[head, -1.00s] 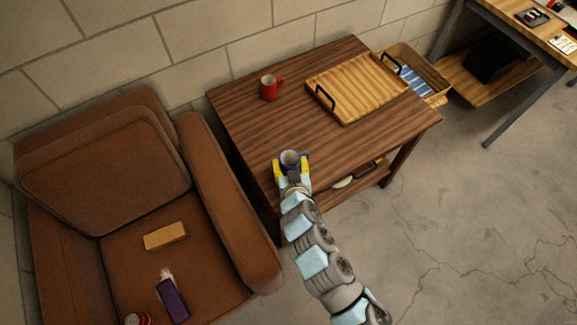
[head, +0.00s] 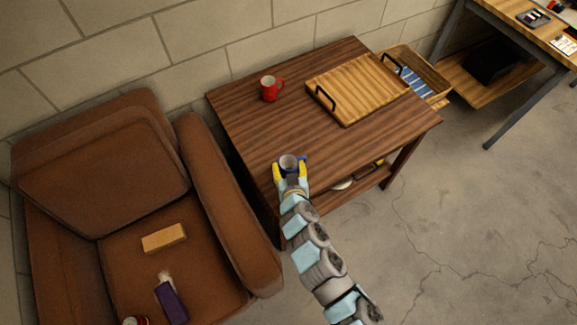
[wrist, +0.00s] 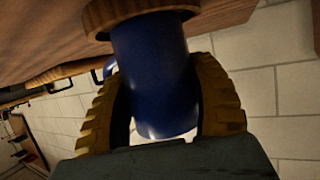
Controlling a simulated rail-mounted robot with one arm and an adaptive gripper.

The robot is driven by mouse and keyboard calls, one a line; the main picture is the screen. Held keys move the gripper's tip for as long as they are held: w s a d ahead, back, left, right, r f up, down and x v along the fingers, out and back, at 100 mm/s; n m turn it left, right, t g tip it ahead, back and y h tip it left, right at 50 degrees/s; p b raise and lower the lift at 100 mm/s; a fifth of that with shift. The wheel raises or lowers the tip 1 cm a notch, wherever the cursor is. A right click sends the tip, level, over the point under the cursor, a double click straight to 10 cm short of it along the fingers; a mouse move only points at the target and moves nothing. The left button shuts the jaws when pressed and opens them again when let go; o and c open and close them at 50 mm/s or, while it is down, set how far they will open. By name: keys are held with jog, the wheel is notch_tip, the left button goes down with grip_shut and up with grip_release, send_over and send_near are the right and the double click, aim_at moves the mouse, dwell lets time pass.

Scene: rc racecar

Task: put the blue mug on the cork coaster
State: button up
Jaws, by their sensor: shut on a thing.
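The blue mug (head: 288,163) is at the near left edge of the wooden table, between the yellow fingers of my gripper (head: 290,173). In the wrist view the mug (wrist: 155,75) fills the middle, its handle on the left, and my gripper (wrist: 165,105) is shut on its sides. That view is upside down, with the table at the top. The round brown cork coaster (wrist: 98,18) shows right at the mug's base. The mug is on it or just above it; I cannot tell which. In the head view the coaster is hidden by the mug and gripper.
A red mug (head: 269,88) stands at the table's back left. A wooden tray (head: 345,88) with black handles covers the back right. The table top (head: 245,125) is otherwise clear. A brown armchair (head: 225,195) stands close on the left.

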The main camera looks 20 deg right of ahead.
jog(key=shift+f, duration=0.1)
jog(key=o, duration=1.2)
jog(key=shift+o, duration=0.2)
